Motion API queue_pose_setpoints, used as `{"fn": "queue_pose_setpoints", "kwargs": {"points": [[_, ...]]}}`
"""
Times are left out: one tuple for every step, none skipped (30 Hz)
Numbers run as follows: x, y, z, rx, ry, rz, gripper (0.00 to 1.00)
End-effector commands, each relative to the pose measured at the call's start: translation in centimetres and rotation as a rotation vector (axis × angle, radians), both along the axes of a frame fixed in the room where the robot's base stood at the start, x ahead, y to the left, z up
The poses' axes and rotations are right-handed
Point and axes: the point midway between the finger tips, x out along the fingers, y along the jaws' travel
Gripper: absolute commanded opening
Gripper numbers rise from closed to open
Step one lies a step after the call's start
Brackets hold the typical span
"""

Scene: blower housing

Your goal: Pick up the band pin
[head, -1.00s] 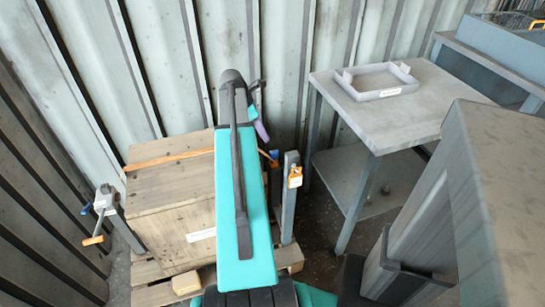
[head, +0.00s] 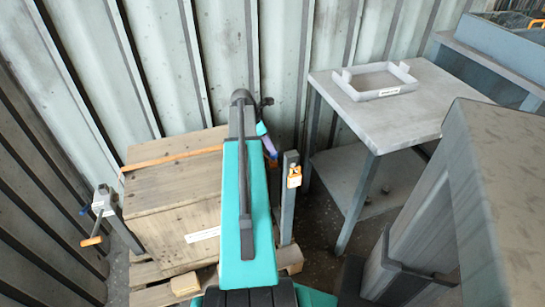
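An orange band (head: 172,158) runs across the top of a wooden crate (head: 172,205). A grey post (head: 288,215) stands just right of the crate, with a small orange and white piece (head: 294,176) near its top. I cannot tell whether that piece is the band pin, and no other pin shows clearly. My arm reaches out over the crate's right side. My gripper (head: 270,148) shows only in part beyond the arm, left of the post top. Its fingers are too hidden to tell whether they are open or hold anything.
A grey table (head: 430,105) on the right carries a shallow grey tray (head: 376,92). A crank winch (head: 104,203) on a post stands left of the crate. The crate rests on a wooden pallet (head: 150,294). A corrugated wall (head: 385,30) closes off the back.

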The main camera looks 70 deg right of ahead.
Motion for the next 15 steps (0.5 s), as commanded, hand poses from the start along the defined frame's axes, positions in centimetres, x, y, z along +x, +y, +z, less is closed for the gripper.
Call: {"fn": "queue_pose_setpoints", "kwargs": {"points": [[0.0, 0.0, 0.0, 0.0, 0.0, 0.0, 0.36], [0.0, 0.0, 0.0, 0.0, 0.0, 0.0, 0.36], [0.0, 0.0, 0.0, 0.0, 0.0, 0.0, 0.36], [0.0, 0.0, -0.1, 0.0, 0.0, 0.0, 0.36], [0.0, 0.0, -0.2, 0.0, 0.0, 0.0, 0.36], [0.0, -0.1, -0.4, 0.0, 0.0, 0.0, 0.36], [-0.1, -0.2, -0.6, 0.0, 0.0, 0.0, 0.36], [-0.1, -0.2, -0.8, 0.0, 0.0, 0.0, 0.36], [-0.2, -0.4, -1.1, 0.0, 0.0, 0.0, 0.36], [-0.2, -0.4, -1.4, 0.001, 0.001, 0.0, 0.36], [-0.3, -0.6, -1.7, 0.001, 0.001, 0.0, 0.36], [-0.4, -0.7, -2.2, 0.001, 0.001, -0.001, 0.36], [-0.5, -0.8, -2.6, 0.002, 0.001, 0.0, 0.36], [-0.6, -0.9, -3.0, 0.001, 0.001, 0.001, 0.36], [-0.7, -1.0, -3.4, 0.001, 0.001, 0.0, 0.36]]}}
